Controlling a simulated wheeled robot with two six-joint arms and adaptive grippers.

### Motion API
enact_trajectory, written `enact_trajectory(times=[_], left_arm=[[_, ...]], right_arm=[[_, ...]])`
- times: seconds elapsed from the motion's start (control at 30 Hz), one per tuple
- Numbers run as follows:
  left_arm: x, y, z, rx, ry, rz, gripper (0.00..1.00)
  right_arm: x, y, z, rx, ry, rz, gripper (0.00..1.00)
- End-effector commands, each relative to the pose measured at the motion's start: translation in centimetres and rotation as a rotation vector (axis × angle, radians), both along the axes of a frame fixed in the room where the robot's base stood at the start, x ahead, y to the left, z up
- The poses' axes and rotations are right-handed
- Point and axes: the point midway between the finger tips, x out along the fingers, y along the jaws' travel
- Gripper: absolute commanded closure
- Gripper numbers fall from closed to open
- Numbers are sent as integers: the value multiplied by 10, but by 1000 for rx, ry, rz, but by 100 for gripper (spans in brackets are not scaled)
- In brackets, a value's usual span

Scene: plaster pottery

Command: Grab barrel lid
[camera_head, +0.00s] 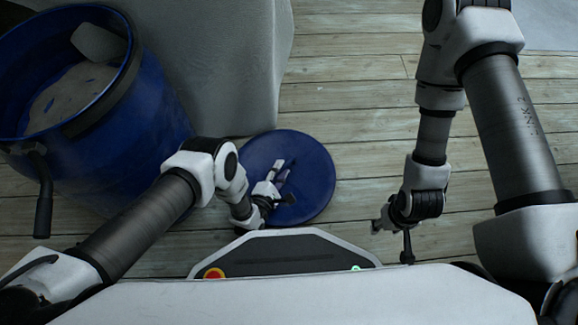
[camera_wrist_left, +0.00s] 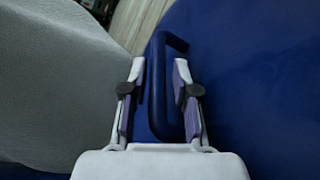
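The barrel lid (camera_head: 312,168) is a round, dark blue disc lying on the wooden floor in the head view. It also fills the right of the left wrist view (camera_wrist_left: 260,80). Its raised blue bar handle (camera_wrist_left: 160,95) runs between the fingers of my left gripper (camera_head: 283,184). The left gripper is open, one finger on each side of the handle, with small gaps visible. In the head view the gripper partly hides the handle. My right gripper (camera_head: 392,238) is right of the lid, apart from it, with its fingers spread and empty.
A large open blue barrel (camera_head: 135,140) with pale material inside stands at the left. A grey-white block (camera_head: 225,70) stands behind the lid and beside the barrel. The plank floor (camera_head: 355,110) between the lid and my right arm is clear.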

Motion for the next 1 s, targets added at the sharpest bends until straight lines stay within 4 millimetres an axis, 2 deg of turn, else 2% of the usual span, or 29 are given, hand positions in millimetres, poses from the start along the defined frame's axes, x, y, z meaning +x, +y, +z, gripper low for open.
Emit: enact_trajectory(times=[0.17, 0.2, 0.27, 0.3, 0.67, 0.77, 1.0], left_arm=[[0, 1, -1, 1, 1, 0, 71], [0, 1, -1, 1, 1, 0, 75], [0, 1, -1, 1, 1, 0, 96], [0, 1, -1, 1, 1, 0, 100], [0, 0, 3, 1, -1, 0, 100], [1, 0, 16, 0, -2, -1, 100], [1, 0, 74, 2, -1, 0, 100]], right_arm=[[-1, 0, 0, 0, 2, 1, 54], [-1, 0, 0, 0, 2, 1, 54], [-1, 0, 0, 0, 2, 1, 54], [-1, 0, 0, 0, 2, 1, 54], [-1, 0, 2, 0, 2, 1, 54], [-1, 0, 12, 0, 3, 1, 54], [-1, 0, 51, 0, 3, 3, 54]])
